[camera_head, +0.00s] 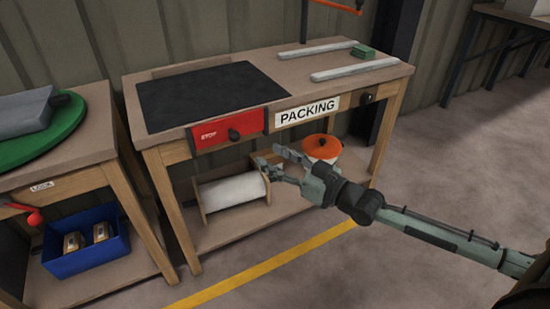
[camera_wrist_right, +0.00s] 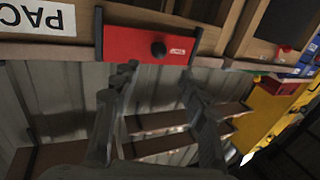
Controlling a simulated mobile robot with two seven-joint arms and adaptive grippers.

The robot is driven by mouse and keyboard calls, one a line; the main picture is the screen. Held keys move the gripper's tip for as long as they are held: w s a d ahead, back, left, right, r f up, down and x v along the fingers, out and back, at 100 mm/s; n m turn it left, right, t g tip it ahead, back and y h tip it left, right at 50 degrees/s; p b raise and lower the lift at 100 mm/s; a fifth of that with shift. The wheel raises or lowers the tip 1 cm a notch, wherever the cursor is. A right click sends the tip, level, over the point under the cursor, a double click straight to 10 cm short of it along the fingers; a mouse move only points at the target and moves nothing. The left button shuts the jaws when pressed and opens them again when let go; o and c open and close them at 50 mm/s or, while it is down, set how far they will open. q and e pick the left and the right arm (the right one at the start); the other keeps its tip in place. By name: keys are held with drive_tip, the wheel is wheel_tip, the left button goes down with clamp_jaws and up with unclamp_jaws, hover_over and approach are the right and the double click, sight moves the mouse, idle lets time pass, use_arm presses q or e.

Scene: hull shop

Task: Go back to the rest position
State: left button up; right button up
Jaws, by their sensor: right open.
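My right gripper (camera_head: 268,157) reaches in from the right in the head view, its fingers apart and nothing between them. It is in front of the packing bench (camera_head: 222,117), in the picture just below the red drawer front (camera_head: 226,130) with its dark knob. In the right wrist view the open fingers (camera_wrist_right: 158,74) point toward the red drawer front (camera_wrist_right: 150,46), which appears shut. I cannot tell the exact gap to the bench. My left gripper is not in view.
The lower shelf holds a white roll (camera_head: 232,191) and an orange-lidded pot (camera_head: 322,147). A second bench (camera_head: 62,155) stands left, with a blue bin (camera_head: 86,247) below. Concrete floor (camera_head: 440,180) is clear at the right; a yellow line (camera_head: 262,267) runs in front.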

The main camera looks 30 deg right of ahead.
drive_tip(key=shift+f, duration=0.1)
idle(0.4)
drive_tip(key=s+a+f+m+g+h+p, duration=0.1)
drive_tip(key=s+f+g+h+p, duration=0.15)
drive_tip(key=s+f+g, duration=0.4)
drive_tip(key=s+a+f+g+h+p, duration=0.1)
drive_tip(key=s+f+h+p, duration=0.2)
drive_tip(key=f, duration=0.6)
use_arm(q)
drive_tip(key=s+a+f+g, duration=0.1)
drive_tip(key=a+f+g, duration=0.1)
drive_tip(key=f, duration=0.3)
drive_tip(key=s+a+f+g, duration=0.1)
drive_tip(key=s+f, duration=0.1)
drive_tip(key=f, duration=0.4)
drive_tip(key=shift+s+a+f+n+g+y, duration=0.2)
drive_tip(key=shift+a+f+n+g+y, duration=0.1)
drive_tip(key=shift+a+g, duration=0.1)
use_arm(e)
drive_tip(key=s+d+f+m+g+h, duration=0.1)
drive_tip(key=s+f+g, duration=0.2)
drive_tip(key=s, duration=0.4)
drive_tip(key=s+d+f+m+g+h, duration=0.1)
drive_tip(key=s+d+f+g+h, duration=0.1)
drive_tip(key=s, duration=0.6)
drive_tip(key=shift+s+d+f+g, duration=0.25)
drive_tip(key=shift+d+f+g, duration=0.05)
drive_tip(key=shift+f+g, duration=0.2)
